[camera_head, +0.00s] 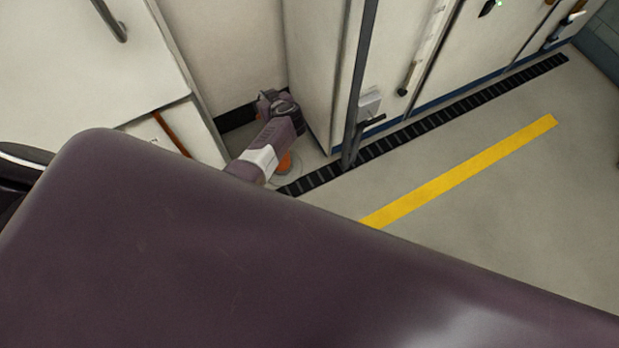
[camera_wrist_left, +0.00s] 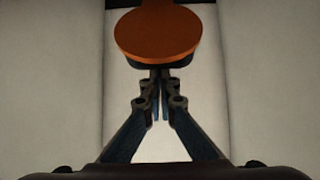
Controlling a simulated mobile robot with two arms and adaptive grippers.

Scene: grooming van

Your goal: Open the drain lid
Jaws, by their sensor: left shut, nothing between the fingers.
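An orange round disc (camera_wrist_left: 157,35), which looks like the drain lid, fills the upper middle of the left wrist view, with a dark edge below it. In the head view a small orange patch (camera_head: 285,163) shows low in the corner, partly hidden by my left arm. My left gripper (camera_wrist_left: 161,76) is shut and empty, its fingertips just below the disc in the left wrist view. I cannot tell whether they touch it. Whether the lid is raised is unclear. My right gripper is not in view.
White cabinets (camera_head: 312,60) stand close around the corner. A dark slotted floor strip (camera_head: 450,108) runs along the cabinet base, and a dark upright post (camera_head: 358,85) stands beside my arm. The floor around the yellow stripe (camera_head: 465,170) is clear.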

